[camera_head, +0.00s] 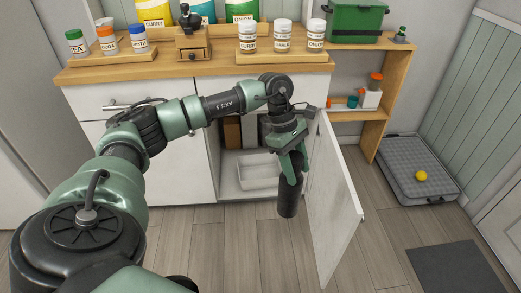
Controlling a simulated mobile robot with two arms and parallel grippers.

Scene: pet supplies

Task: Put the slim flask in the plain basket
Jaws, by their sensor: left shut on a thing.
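My left gripper (291,167) is shut on a dark cylinder, which looks like the slim flask (288,202). The flask hangs upright below the fingers, in front of the open cabinet and beside its open door. Its upper part is partly hidden by the fingers. A pale, low, open container, which looks like the plain basket (256,173), sits on the cabinet floor, behind and left of the flask. The flask is apart from it in the picture. My right gripper is not in view.
The white cabinet door (332,205) stands open to the right of the flask. Brown and white boxes (232,132) stand inside the cabinet. The wooden counter (150,68) above holds jars and a grinder.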

